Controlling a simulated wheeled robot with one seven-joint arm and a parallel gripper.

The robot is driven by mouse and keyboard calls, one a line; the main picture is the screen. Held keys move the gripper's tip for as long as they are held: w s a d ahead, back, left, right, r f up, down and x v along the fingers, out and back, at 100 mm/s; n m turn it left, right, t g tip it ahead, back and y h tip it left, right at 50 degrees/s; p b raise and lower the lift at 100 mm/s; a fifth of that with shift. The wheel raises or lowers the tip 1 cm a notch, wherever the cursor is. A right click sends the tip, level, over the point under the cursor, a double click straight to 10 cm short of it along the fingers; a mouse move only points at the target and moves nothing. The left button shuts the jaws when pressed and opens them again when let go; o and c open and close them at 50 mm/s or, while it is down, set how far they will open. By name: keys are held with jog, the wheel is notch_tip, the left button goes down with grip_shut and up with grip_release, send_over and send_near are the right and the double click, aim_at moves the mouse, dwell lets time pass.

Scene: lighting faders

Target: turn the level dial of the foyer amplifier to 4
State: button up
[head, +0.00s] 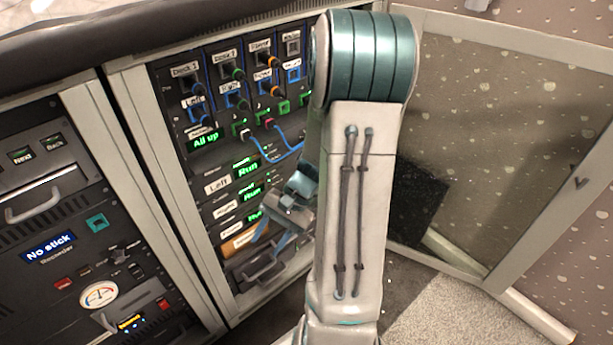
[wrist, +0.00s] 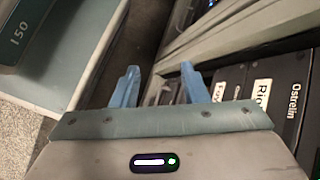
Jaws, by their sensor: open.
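The rack of amplifiers stands in the middle of the head view, with green "Run" displays stacked in a column. In the wrist view, a partly visible label starting "Fo" (wrist: 222,92) sits on a black panel beside one starting "Rig" (wrist: 262,95). The third label down (head: 231,229) in the head view is too small to read surely. I cannot make out the level dial or its setting. My gripper (head: 272,236) is open and empty in front of the lower rack, its blue fingers apart. In the wrist view the fingers (wrist: 159,86) point toward the rack's lower part and frame edge.
Blue cables (head: 272,148) hang from the patch panel above. A drawer handle (head: 266,268) projects below the amplifiers. An open, speckled door panel (head: 505,130) stands at right. A recorder rack (head: 60,255) is at left. My arm hides the rack's right side.

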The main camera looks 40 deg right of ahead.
jog(key=d+f+m+t+h+p, duration=0.35)
jog(key=d+m+t, duration=0.55)
jog(key=d+m, duration=0.3)
jog(key=d+f+m+t+h+p, duration=0.3)
jog(key=d+f+m+t+h, duration=0.15)
jog(key=d+m+t, duration=0.6)
jog(key=w+m+g+y+b, duration=0.1)
jog(key=w+b, duration=0.2)
jog(key=w, duration=1)
jog(key=shift+d+f+m, duration=0.35)
jog(key=shift+d+f, duration=0.05)
jog(key=shift+f, duration=0.05)
jog(key=shift+w, duration=0.1)
grip_shut()
